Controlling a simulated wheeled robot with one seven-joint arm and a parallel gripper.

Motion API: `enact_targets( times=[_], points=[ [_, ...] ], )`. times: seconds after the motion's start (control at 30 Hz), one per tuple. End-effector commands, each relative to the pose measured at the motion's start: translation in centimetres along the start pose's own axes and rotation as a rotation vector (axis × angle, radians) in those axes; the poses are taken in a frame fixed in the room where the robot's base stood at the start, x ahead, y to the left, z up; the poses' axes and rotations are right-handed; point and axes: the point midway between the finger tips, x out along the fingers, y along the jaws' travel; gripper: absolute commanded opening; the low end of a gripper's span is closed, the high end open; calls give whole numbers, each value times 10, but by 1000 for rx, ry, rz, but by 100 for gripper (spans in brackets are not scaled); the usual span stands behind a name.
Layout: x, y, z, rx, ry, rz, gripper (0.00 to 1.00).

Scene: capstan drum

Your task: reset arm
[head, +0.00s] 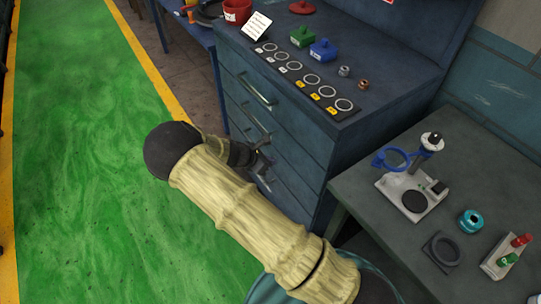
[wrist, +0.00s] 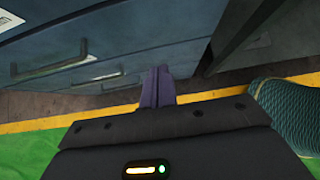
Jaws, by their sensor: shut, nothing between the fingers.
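My arm (head: 235,195) reaches up and left from the bottom of the head view, bends at a dark round joint, and its far part runs right toward the drawer fronts. My gripper (wrist: 157,87) shows in the wrist view with its two purple fingers together, shut and empty. It is in front of the blue drawer cabinet (wrist: 110,65), above the floor near the yellow line. In the head view the gripper is small and partly hidden behind my arm, close to the lower drawers.
The blue drawer cabinet (head: 310,150) has protruding handles (head: 257,92). On top are a green block (head: 303,37), a blue block (head: 323,50) and several ringed spots. A grey table (head: 365,200) stands right, with a blue-ringed stand (head: 410,175). Green floor (head: 80,180) at left is clear.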

Motion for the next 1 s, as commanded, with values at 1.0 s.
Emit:
enact_targets(
  times=[1.0],
  points=[
    [-94,-125,118,1175,450,-357,0]
  ],
)
